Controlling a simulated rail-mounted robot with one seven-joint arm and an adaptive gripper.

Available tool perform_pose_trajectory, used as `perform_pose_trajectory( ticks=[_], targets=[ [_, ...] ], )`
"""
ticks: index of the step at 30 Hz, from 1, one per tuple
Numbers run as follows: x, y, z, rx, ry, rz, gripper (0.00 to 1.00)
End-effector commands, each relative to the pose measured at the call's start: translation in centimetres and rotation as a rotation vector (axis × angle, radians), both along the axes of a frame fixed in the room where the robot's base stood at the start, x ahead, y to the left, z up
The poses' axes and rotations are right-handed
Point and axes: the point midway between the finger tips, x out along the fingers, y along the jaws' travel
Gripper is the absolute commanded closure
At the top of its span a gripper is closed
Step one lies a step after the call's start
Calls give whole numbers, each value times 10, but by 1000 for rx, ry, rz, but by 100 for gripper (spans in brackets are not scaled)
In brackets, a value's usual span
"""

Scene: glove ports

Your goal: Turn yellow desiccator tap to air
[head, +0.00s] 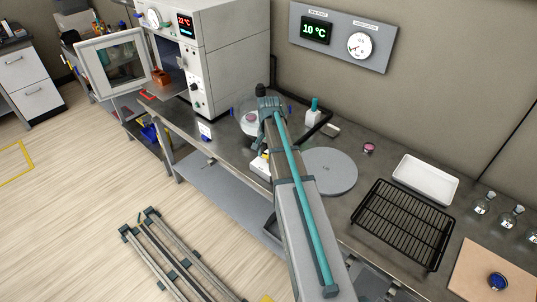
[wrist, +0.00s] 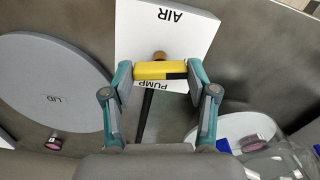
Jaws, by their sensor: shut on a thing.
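The yellow tap (wrist: 152,70) is a short bar with a black part at its right, lying crosswise over a white plate (wrist: 185,32) in the wrist view. The plate reads AIR on the far side and PUMP on the near side, both upside down. A brass-coloured stub (wrist: 159,56) shows just beyond the bar. My gripper (wrist: 160,73) is shut on the tap, one finger at each end. In the head view the white tap block (head: 261,168) stands at the bench's front edge, and my arm hides most of the tap and fingers.
A grey disc marked LID (wrist: 48,98) lies left of the tap; in the head view it is right of my arm (head: 330,172). A glass vessel (head: 247,116) stands behind. A black wire rack (head: 403,222) and white tray (head: 426,180) lie to the right. An oven (head: 222,60) stands left.

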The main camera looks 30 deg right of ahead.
Motion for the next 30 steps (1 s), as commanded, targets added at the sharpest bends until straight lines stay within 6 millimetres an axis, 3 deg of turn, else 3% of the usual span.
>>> perform_pose_trajectory(
  ticks=[30],
  targets=[
    [0,0,0,-1,0,960,77]
  ],
)
